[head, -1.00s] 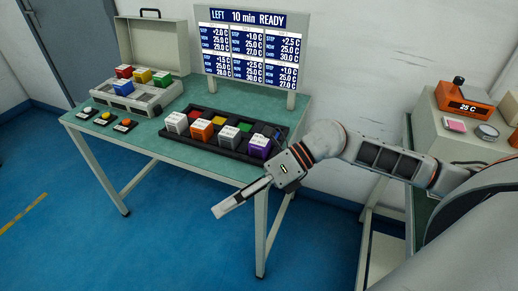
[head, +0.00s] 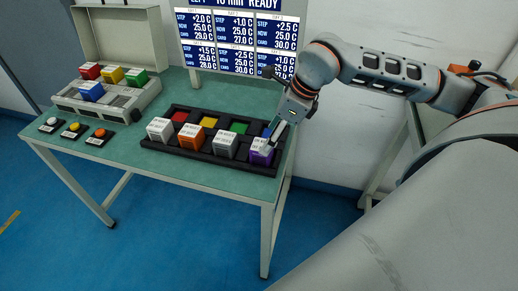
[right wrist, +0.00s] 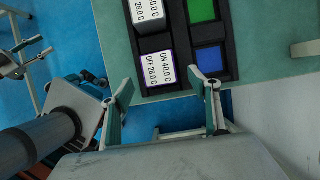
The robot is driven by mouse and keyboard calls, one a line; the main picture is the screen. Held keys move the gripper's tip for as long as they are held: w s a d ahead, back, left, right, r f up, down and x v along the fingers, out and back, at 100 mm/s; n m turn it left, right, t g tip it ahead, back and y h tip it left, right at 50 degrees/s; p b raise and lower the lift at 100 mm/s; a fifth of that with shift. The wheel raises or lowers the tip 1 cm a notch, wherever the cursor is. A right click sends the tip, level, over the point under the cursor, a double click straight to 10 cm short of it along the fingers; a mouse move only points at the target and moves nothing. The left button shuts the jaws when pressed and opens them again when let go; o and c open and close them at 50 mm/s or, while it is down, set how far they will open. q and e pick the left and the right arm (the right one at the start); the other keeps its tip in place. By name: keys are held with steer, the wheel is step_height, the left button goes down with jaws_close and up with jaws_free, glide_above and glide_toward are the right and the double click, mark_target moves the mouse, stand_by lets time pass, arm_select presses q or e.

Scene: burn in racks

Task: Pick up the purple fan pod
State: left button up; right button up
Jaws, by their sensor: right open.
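The purple fan pod (head: 261,152) stands upright at the right end of the front row of a black tray (head: 190,153). In the right wrist view the pod (right wrist: 157,69) shows its white label top, reading ON 40.0 C and OFF 28.0 C, with purple edges. My right gripper (head: 271,145) is at the pod in the head view, and its fingers overlap the pod's upper part there. In the right wrist view the gripper (right wrist: 162,100) is open and empty, its fingertips apart from the pod's near edge.
White (head: 160,131), orange (head: 191,138) and grey (head: 225,145) pods share the front row. Behind them are coloured squares, including a blue one (right wrist: 210,60). A case with several coloured blocks (head: 108,98), three buttons (head: 74,130) and a display board (head: 232,38) stand nearby.

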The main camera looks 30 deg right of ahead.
mark_target(256, 159)
steer(key=x, duration=0.6)
steer(key=shift+w+a+r, duration=0.1)
steer(key=shift+a, duration=0.1)
steer(key=shift+r, duration=0.1)
steer(key=c, duration=1.4)
